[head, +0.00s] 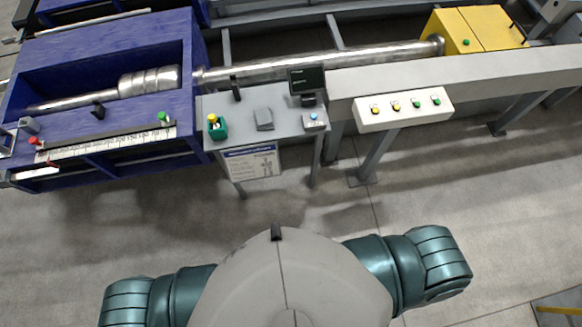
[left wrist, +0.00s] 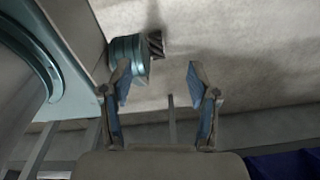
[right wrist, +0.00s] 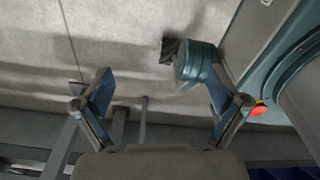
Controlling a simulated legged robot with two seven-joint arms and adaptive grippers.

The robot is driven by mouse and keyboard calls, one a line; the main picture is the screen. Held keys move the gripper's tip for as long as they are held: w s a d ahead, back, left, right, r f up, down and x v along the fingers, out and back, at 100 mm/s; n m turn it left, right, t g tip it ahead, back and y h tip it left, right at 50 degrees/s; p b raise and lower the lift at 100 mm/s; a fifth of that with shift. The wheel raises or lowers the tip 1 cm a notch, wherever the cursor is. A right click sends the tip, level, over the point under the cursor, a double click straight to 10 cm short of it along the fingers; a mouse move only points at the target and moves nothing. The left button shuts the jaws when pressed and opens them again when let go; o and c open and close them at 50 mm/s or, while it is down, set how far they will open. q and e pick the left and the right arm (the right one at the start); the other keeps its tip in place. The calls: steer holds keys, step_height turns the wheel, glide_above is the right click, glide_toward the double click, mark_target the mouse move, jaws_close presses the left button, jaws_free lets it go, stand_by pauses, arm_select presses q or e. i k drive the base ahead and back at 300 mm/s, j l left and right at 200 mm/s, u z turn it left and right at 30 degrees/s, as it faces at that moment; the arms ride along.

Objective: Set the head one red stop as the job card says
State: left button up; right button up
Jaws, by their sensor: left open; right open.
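In the head view a blue machine (head: 110,65) stands at the left with a steel bar through it. A white ruler scale (head: 110,142) runs along its front edge. A red-knobbed stop (head: 36,141) sits near the scale's left end, and a green-knobbed stop (head: 162,118) near its right end. The scale's reading is too small to make out. A printed sheet (head: 253,162) hangs on the front of a grey stand; I cannot tell if it is the job card. My left gripper (left wrist: 158,72) and right gripper (right wrist: 160,80) are open and empty, far from the stops.
The grey stand (head: 215,103) carries a small dark screen (head: 307,80) and a green box with a yellow button (head: 216,126). A white button panel (head: 404,110) stands to its right. A yellow housing (head: 478,28) is at the back right. Bare floor (head: 180,215) lies before me.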

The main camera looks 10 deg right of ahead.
mark_target(41, 144)
steer(key=u, duration=1.45)
steer(key=i+j+z, duration=0.25)
steer(key=i+j, duration=0.25)
steer(key=i, duration=0.15)
